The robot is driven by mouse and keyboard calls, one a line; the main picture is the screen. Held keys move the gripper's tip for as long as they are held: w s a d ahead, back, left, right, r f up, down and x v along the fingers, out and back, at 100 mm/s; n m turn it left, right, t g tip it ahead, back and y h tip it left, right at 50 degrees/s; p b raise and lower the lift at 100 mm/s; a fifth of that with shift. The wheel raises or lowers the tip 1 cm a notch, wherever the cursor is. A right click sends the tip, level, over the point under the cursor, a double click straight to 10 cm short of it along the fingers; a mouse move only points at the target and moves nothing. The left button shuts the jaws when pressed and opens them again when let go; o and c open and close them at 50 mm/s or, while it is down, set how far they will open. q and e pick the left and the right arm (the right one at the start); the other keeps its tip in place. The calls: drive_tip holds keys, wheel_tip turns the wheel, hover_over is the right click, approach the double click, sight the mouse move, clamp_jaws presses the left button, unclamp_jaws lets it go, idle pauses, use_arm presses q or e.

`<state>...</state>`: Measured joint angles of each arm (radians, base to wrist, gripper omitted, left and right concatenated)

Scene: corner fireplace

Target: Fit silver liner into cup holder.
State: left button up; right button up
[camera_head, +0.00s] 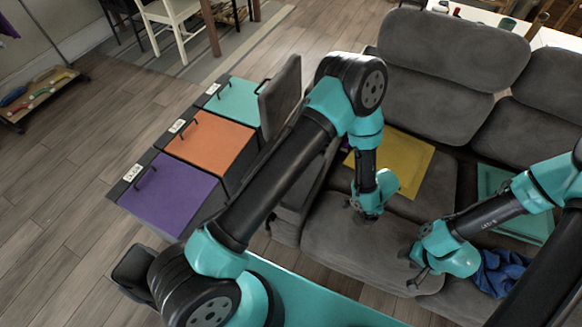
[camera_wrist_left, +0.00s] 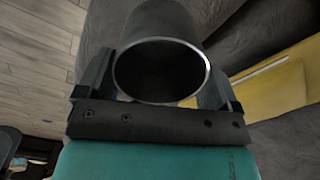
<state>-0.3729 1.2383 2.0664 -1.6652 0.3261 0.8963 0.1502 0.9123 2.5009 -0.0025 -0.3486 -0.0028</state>
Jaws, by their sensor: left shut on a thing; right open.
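The silver liner (camera_wrist_left: 160,72) is a hollow grey cylinder with a bright round rim. In the left wrist view it sits between the two fingers of my left gripper, which is shut on it, with its open end facing the camera. In the head view my left gripper (camera_head: 364,212) hangs over the grey sofa seat, and I cannot make out the liner there. My right gripper (camera_head: 411,268) is open and empty above the front of the seat, left of a blue cloth. I cannot make out the cup holder in either view; my left arm covers part of the sofa's left side.
A yellow panel (camera_head: 408,158) lies on the sofa (camera_head: 345,247) behind my left gripper. A teal tray (camera_head: 520,225) and the crumpled blue cloth (camera_head: 506,272) are at the right. Purple (camera_head: 168,195), orange (camera_head: 210,143) and teal (camera_head: 236,100) lidded bins stand at the left.

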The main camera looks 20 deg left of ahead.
use_arm(q)
drive_tip(key=w+a+r+n, duration=1.3)
drive_tip(key=w+a+r, duration=0.5)
drive_tip(key=a, duration=0.4)
drive_tip(key=a+r+n, duration=0.1)
drive_tip(key=a+n, duration=0.1)
drive_tip(key=a, duration=0.5)
drive_tip(key=s+a+f+m, duration=0.1)
drive_tip(key=s+a+f, duration=0.4)
drive_tip(key=s, duration=0.4)
drive_tip(key=shift+s+f+m, duration=0.4)
drive_tip(key=shift+f, duration=0.35)
drive_tip(key=shift+a, duration=0.1)
drive_tip(key=shift+f, duration=2.9)
